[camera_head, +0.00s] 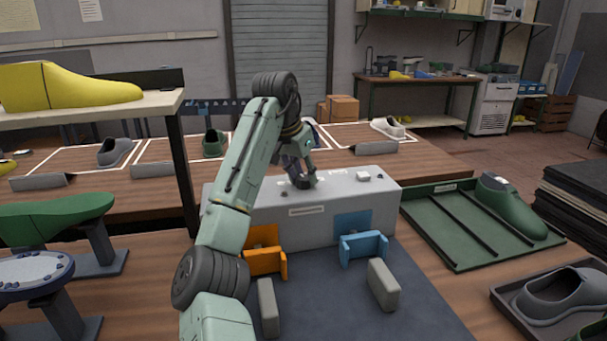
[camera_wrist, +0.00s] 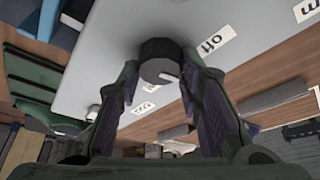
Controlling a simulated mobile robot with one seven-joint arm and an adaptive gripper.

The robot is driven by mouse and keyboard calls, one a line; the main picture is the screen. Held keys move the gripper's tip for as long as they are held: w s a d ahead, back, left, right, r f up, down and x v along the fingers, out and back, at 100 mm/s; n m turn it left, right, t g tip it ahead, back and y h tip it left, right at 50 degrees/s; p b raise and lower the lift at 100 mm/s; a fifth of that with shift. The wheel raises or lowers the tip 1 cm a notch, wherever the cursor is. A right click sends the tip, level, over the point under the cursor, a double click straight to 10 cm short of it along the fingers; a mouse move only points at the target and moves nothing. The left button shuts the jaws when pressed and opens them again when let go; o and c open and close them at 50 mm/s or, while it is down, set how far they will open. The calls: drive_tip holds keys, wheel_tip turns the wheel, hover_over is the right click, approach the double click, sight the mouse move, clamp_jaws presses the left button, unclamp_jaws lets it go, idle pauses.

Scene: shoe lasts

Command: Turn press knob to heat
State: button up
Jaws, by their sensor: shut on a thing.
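The press (camera_head: 380,198) is a long grey box in the middle of the bench in the head view. My gripper (camera_head: 303,182) reaches down to its top from behind my arm. In the wrist view my gripper (camera_wrist: 160,85) has its two fingers on either side of a round black knob (camera_wrist: 158,50) and is shut on it. A small white mark shows on the knob's face. A white label reading "off" (camera_wrist: 214,44) lies beside the knob. Another label (camera_wrist: 143,108) lies on the opposite side, its text unclear. A third label (camera_wrist: 307,9) is cut off at the edge.
An orange bracket (camera_head: 262,262) and a blue bracket (camera_head: 362,247) stand before the press, with grey blocks (camera_head: 383,285) on a dark mat. A green tray (camera_head: 440,240) holding a green last (camera_head: 510,208) is at right. A shelf (camera_head: 100,108) with a yellow last stands left.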

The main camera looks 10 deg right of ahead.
drive_tip(key=m+g, duration=0.1)
drive_tip(key=m, duration=0.1)
drive_tip(key=m+g+h, duration=0.1)
drive_tip(key=m, duration=0.2)
drive_tip(key=shift+m, duration=0.3)
drive_tip(key=shift+m+g, duration=0.9)
drive_tip(key=shift+m, duration=1.3)
drive_tip(key=o, duration=1.2)
drive_tip(key=shift+c, duration=0.2)
